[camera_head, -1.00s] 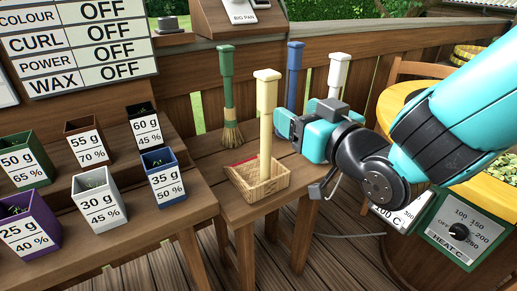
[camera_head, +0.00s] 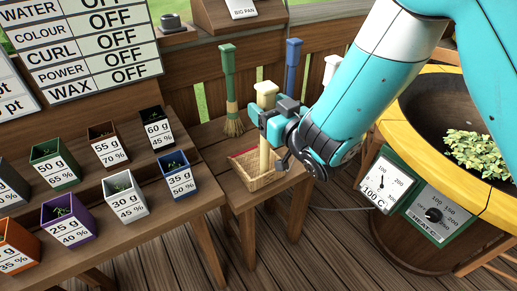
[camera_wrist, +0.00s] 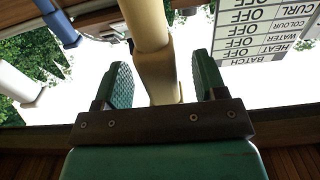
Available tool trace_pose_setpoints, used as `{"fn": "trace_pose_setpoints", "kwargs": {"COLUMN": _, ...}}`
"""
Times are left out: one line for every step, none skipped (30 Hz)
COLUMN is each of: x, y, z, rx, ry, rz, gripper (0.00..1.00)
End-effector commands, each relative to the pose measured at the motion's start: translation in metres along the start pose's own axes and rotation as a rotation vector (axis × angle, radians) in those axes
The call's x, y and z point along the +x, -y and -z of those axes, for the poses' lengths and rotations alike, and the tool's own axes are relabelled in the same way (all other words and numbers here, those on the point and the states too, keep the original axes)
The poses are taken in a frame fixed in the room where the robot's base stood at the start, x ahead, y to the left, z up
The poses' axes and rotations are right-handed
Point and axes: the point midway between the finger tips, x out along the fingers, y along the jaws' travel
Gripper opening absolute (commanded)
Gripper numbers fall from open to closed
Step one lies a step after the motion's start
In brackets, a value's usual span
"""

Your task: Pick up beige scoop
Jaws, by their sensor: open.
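The beige scoop stands upright on a small wooden table, its beige handle (camera_head: 265,95) on top and its woven basket (camera_head: 262,181) at the bottom. My gripper (camera_head: 258,117) is open at the handle, just below its cap. In the wrist view the beige handle (camera_wrist: 156,60) runs between the two green fingers of my gripper (camera_wrist: 158,85), with light gaps showing on both sides. Part of the handle is hidden by my gripper in the head view.
A green-handled broom (camera_head: 230,85) stands behind left of the scoop. A blue handle (camera_head: 293,65) and a white handle (camera_head: 331,68) are behind right. Labelled boxes stand on the left shelves. A yellow-rimmed pan (camera_head: 395,131) with leaves is at right.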

Motion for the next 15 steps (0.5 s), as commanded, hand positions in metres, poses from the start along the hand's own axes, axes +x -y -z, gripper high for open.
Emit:
{"fn": "trace_pose_setpoints", "kwargs": {"x": 0.006, "y": 0.0, "z": 0.007, "rx": -0.001, "ry": 0.003, "rz": 0.0, "gripper": 0.65}}
{"fn": "trace_pose_setpoints", "kwargs": {"x": 0.009, "y": 0.0, "z": 0.007, "rx": -0.001, "ry": 0.002, "rz": 0.0, "gripper": 0.65}}
{"fn": "trace_pose_setpoints", "kwargs": {"x": 0.013, "y": 0.0, "z": 0.007, "rx": -0.001, "ry": 0.001, "rz": 0.0, "gripper": 0.65}}
{"fn": "trace_pose_setpoints", "kwargs": {"x": 0.016, "y": 0.0, "z": 0.007, "rx": -0.001, "ry": 0.001, "rz": 0.001, "gripper": 0.65}}
{"fn": "trace_pose_setpoints", "kwargs": {"x": 0.018, "y": 0.0, "z": 0.006, "rx": -0.001, "ry": 0.001, "rz": 0.001, "gripper": 0.65}}
{"fn": "trace_pose_setpoints", "kwargs": {"x": 0.021, "y": 0.0, "z": 0.005, "rx": 0.0, "ry": 0.001, "rz": 0.001, "gripper": 0.65}}
{"fn": "trace_pose_setpoints", "kwargs": {"x": 0.022, "y": 0.0, "z": 0.005, "rx": 0.0, "ry": 0.0, "rz": 0.001, "gripper": 0.65}}
{"fn": "trace_pose_setpoints", "kwargs": {"x": 0.024, "y": 0.0, "z": 0.004, "rx": 0.0, "ry": 0.0, "rz": 0.0, "gripper": 0.65}}
{"fn": "trace_pose_setpoints", "kwargs": {"x": 0.025, "y": 0.0, "z": 0.003, "rx": 0.0, "ry": 0.0, "rz": 0.0, "gripper": 0.65}}
{"fn": "trace_pose_setpoints", "kwargs": {"x": 0.026, "y": 0.0, "z": 0.002, "rx": 0.0, "ry": 0.0, "rz": 0.0, "gripper": 0.65}}
{"fn": "trace_pose_setpoints", "kwargs": {"x": 0.026, "y": 0.0, "z": 0.002, "rx": 0.0, "ry": 0.0, "rz": 0.0, "gripper": 0.65}}
{"fn": "trace_pose_setpoints", "kwargs": {"x": 0.027, "y": 0.0, "z": 0.001, "rx": 0.0, "ry": -0.001, "rz": 0.0, "gripper": 0.65}}
{"fn": "trace_pose_setpoints", "kwargs": {"x": 0.027, "y": 0.0, "z": 0.001, "rx": 0.0, "ry": -0.001, "rz": 0.0, "gripper": 0.65}}
{"fn": "trace_pose_setpoints", "kwargs": {"x": 0.027, "y": 0.0, "z": 0.0, "rx": 0.0, "ry": -0.001, "rz": 0.0, "gripper": 0.65}}
{"fn": "trace_pose_setpoints", "kwargs": {"x": 0.027, "y": 0.0, "z": 0.0, "rx": 0.0, "ry": -0.001, "rz": 0.0, "gripper": 0.65}}
